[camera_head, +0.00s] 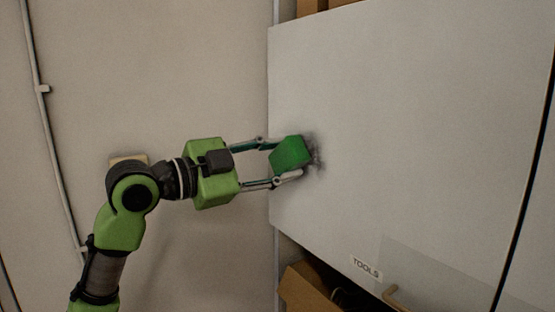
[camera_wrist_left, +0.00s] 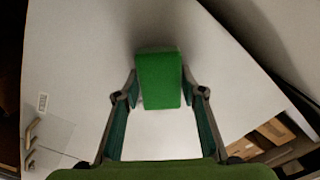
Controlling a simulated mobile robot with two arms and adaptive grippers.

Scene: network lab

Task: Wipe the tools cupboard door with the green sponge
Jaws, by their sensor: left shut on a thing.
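The tools cupboard door (camera_head: 420,130) is a large pale panel with a "TOOLS" label (camera_head: 366,268) near its lower edge. A dark smudge (camera_head: 317,152) marks the door near its left edge. My left gripper (camera_head: 287,158) is shut on the green sponge (camera_head: 291,153) and holds it at the smudge, against or very close to the door. The sponge hides part of the smudge. In the left wrist view the sponge (camera_wrist_left: 159,80) sits between the two fingers, with the pale door (camera_wrist_left: 90,60) behind it. My right gripper is not in view.
A conduit (camera_head: 43,89) runs down the wall at left.

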